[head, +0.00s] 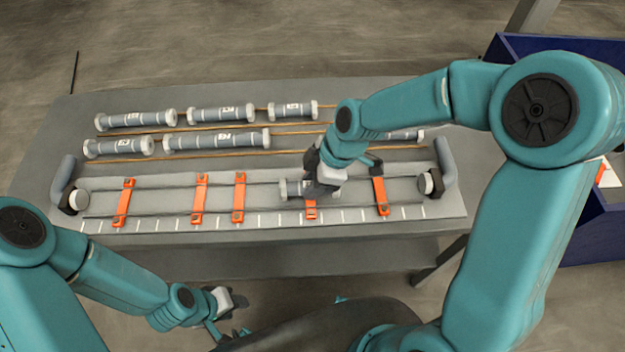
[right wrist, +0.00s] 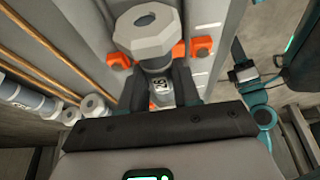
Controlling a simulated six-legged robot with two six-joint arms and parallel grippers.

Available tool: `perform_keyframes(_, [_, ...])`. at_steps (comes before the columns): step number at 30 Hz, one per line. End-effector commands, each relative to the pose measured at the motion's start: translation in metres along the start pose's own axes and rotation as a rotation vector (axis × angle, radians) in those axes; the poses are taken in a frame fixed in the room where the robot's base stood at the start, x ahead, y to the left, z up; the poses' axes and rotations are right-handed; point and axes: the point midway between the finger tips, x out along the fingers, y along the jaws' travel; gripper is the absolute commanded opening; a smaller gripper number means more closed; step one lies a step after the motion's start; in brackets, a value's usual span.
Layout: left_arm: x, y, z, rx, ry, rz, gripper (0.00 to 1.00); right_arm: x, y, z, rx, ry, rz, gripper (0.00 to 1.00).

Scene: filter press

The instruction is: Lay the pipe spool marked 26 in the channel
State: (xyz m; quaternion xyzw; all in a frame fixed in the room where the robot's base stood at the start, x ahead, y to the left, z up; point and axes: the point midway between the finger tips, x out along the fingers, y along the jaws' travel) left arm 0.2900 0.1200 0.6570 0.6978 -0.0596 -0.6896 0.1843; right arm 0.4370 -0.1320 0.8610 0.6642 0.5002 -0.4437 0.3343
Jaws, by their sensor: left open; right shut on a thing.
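My right gripper (head: 318,186) is shut on a short grey pipe spool (head: 290,188) with pale flanged ends. In the right wrist view the spool (right wrist: 157,65) shows a label that looks like 26, between the two dark fingers (right wrist: 160,92). The spool is over the right half of the channel (head: 155,201), lengthwise along it, near an orange clamp (head: 311,210). Whether it touches the channel floor I cannot tell; the gripper hides its right end. My left gripper (head: 222,302) is open and empty, in front of the bench.
Several other spools (head: 218,138) lie in two rows on copper-coloured rails behind the channel. More orange clamps (head: 200,198) cross the channel. Dark end pieces with grey handles (head: 446,162) stand at both ends. A blue bin (head: 595,235) is at the right.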

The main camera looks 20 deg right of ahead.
Motion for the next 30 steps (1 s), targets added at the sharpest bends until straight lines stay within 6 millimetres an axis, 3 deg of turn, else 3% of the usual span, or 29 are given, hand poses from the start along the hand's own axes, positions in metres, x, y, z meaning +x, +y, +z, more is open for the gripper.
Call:
perform_keyframes(1, [0.0,0.0,0.0,0.0,0.0,0.0,0.43,0.0,0.0,0.0,0.0,0.0,0.0,0.0])
perform_keyframes(2, [0.0,0.0,0.0,0.0,0.0,0.0,0.43,0.0,0.0,0.0,0.0,0.0,0.0,0.35])
perform_keyframes(4, [0.0,0.0,0.0,0.0,0.0,0.0,0.43,0.0,0.0,0.0,0.0,0.0,0.0,0.58])
perform_keyframes(5, [0.0,0.0,0.0,0.0,0.0,0.0,0.43,0.0,0.0,0.0,0.0,0.0,0.0,0.61])
perform_keyframes(13, [0.0,0.0,0.0,0.0,0.0,0.0,0.43,-0.001,0.0,0.0,0.0,0.0,0.0,0.61])
perform_keyframes(17, [-0.001,0.0,0.0,0.0,0.0,0.0,0.43,-0.012,0.001,0.0,0.0,0.001,0.003,0.61])
perform_keyframes(30, [-0.003,0.001,0.0,0.0,0.0,0.0,0.43,-0.121,0.001,-0.001,0.0,0.002,0.008,0.61])
